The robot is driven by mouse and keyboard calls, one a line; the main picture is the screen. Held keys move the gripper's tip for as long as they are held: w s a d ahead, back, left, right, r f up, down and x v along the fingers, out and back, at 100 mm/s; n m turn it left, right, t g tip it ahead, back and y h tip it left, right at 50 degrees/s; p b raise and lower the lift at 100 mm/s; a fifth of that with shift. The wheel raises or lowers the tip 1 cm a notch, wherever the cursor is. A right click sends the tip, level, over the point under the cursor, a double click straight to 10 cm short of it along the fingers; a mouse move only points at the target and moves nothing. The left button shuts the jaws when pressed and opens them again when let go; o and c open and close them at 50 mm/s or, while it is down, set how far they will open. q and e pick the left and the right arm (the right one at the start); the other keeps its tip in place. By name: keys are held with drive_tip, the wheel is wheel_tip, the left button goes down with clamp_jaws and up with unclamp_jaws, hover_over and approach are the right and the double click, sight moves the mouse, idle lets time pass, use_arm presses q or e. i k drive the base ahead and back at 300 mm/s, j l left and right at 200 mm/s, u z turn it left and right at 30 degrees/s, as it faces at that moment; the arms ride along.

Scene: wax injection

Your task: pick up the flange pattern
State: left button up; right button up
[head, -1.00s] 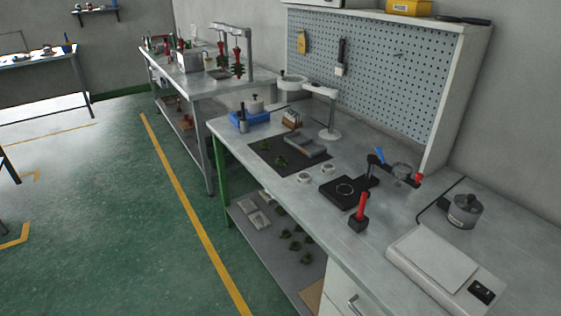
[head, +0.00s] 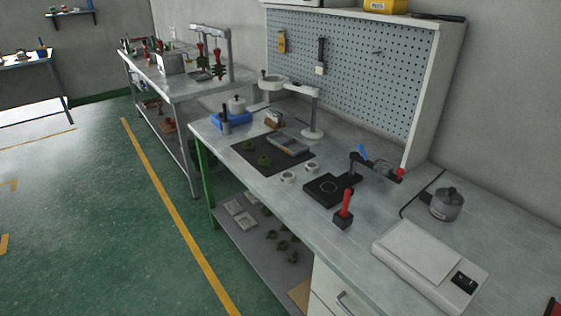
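Small green pieces lie on the dark mat (head: 245,158) on the near workbench. One green piece (head: 264,160) is near the mat's middle, and another green piece (head: 248,145) is a little farther back. More green pieces (head: 283,245) lie on the bench's lower shelf. They are too small for me to tell which is the flange pattern. Neither of my grippers is in view.
The near workbench (head: 385,205) also holds a grey tray (head: 290,144), a black clamp device (head: 328,188), a red-handled tool (head: 346,208), a grey pot (head: 447,203) and a flat white scale (head: 425,255). A magnifier lamp (head: 314,115) stands behind. Green floor (head: 110,220) is clear at left.

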sight(264, 160)
drive_tip(key=i+j+z, duration=0.15)
drive_tip(key=j+z, duration=0.25)
drive_tip(key=i+j+z, duration=0.1)
drive_tip(key=j+z, duration=0.25)
drive_tip(key=i+j+z, duration=0.15)
drive_tip(key=j, duration=0.25)
drive_tip(key=j+z, duration=0.15)
drive_tip(key=j, duration=0.25)
drive_tip(key=i+j+z, duration=0.15)
drive_tip(key=j, duration=1.25)
drive_tip(key=j+z, duration=0.1)
drive_tip(key=j, duration=1.35)
